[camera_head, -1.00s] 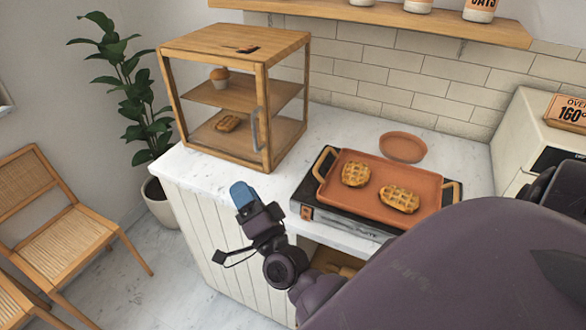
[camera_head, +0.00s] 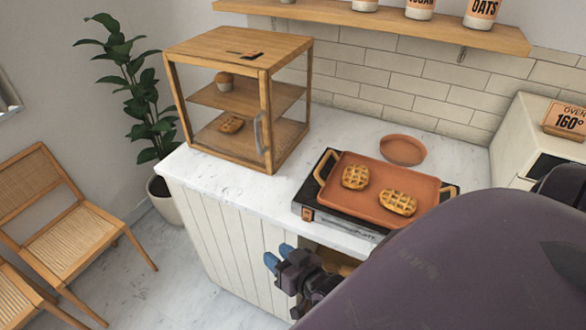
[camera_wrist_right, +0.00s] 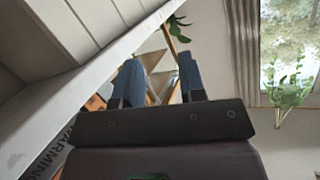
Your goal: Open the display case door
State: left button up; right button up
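The wooden display case (camera_head: 236,47) with glass sides stands at the back left of the counter. Its door looks shut, with a grey vertical handle (camera_head: 258,135) at the front right post. My right gripper (camera_head: 278,256) is in front of the counter's front edge, below and apart from the handle. Its blue fingers show spread and empty in the wrist view (camera_wrist_right: 160,82). My left gripper is not in view.
A warming plate (camera_head: 330,221) with a terracotta tray (camera_head: 362,205) and two waffles is right of the case. A round terracotta dish (camera_head: 403,150) lies behind it. The counter (camera_head: 225,190) is bare before the case. A chair (camera_head: 75,235) and plant (camera_head: 150,110) stand left.

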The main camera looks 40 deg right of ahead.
jog(key=shift+s+d+f+n+g+h+p, duration=0.1)
jog(key=shift+s+d+f+n+g, duration=0.1)
jog(key=shift+s+f+n+g, duration=0.25)
jog(key=shift+s+d+f+n+g+h+p, duration=0.1)
jog(key=shift+s+d+f+n+g, duration=0.1)
jog(key=shift+s+f, duration=0.45)
jog(key=shift+s+d+f+n+g+h+p, duration=0.1)
jog(key=shift+s+d+f+n+g, duration=0.15)
jog(key=shift+s+f+g, duration=0.25)
jog(key=shift+s, duration=0.1)
